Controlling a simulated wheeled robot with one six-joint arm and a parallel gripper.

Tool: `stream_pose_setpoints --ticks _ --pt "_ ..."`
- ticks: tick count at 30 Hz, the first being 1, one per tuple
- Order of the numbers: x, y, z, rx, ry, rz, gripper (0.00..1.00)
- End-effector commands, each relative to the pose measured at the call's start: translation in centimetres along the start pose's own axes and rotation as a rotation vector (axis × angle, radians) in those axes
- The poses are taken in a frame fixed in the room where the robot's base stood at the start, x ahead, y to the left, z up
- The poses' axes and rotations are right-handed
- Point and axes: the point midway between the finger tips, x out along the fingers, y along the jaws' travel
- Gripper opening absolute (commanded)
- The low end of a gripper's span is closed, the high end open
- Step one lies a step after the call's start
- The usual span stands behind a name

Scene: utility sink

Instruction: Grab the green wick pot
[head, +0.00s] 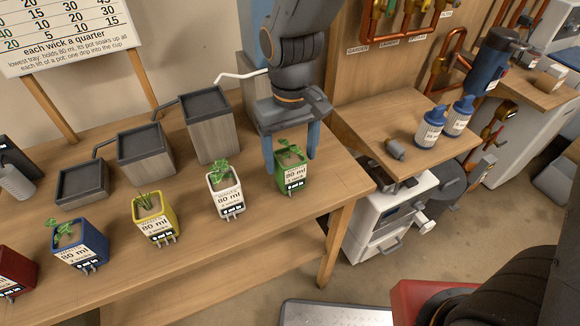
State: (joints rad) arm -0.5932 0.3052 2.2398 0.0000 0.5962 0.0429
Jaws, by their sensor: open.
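The green wick pot (292,178) stands upright on the wooden table near its right end. It holds a leafy plant and has a white label reading 80 ml. My gripper (290,160) comes down from above with its two blue fingers apart, one on the left and one on the right of the green pot's upper part. I cannot tell whether either finger touches the pot. The pot's back side is hidden.
A white pot (225,195) stands just left of the green one. Yellow (155,219), blue (80,246) and red (14,273) pots follow to the left. Stepped grey-topped trays (210,125) stand behind. Blue bottles (431,128) are on a shelf at right.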

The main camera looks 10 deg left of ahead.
Motion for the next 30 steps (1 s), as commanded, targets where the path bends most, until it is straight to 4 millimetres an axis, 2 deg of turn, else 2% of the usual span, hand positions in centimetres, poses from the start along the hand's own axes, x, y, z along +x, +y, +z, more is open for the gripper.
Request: stream_pose_setpoints --ticks 12,21,23,30 --pt "4.4 -0.3 0.2 0.0 -0.002 0.0 0.69" --pt "4.7 -0.3 0.1 0.0 -0.001 0.0 0.69" --pt "4.7 -0.3 0.1 0.0 -0.001 0.0 0.6" --pt "4.7 -0.3 0.1 0.0 0.0 0.0 0.2"
